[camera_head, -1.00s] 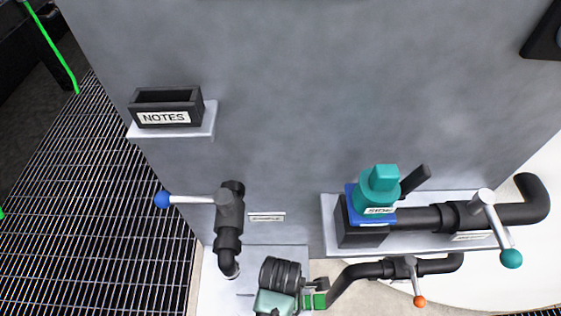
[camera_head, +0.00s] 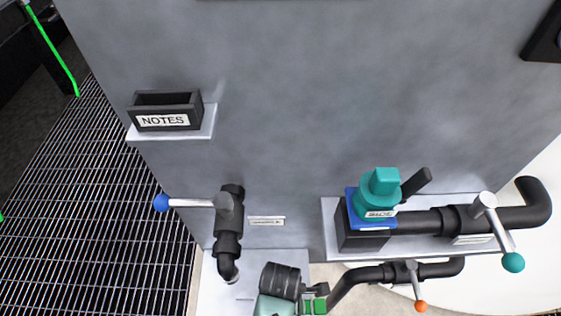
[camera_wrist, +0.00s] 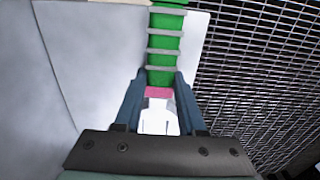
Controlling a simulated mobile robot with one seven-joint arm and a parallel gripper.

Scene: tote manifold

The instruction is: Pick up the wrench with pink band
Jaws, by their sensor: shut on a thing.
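In the wrist view, my gripper (camera_wrist: 161,88) has its two blue-grey fingers closed in on the wrench with pink band. The pink band (camera_wrist: 158,92) shows between the fingertips, with a whitish part (camera_wrist: 157,117) of the wrench nearer the camera. A green piece with grey cross stripes (camera_wrist: 165,45) lies just beyond the fingertips; I cannot tell whether it touches the wrench. The wrench cannot be made out there.
A grey panel carries a NOTES box (camera_head: 166,98) on a ledge and a blue-knobbed lever (camera_head: 190,203) on a black pipe. At right are a teal capped piece (camera_head: 378,196) on a blue block, a teal-knobbed lever (camera_head: 500,236) and an orange-knobbed lever (camera_head: 417,290). Metal grating (camera_head: 95,220) lies at left.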

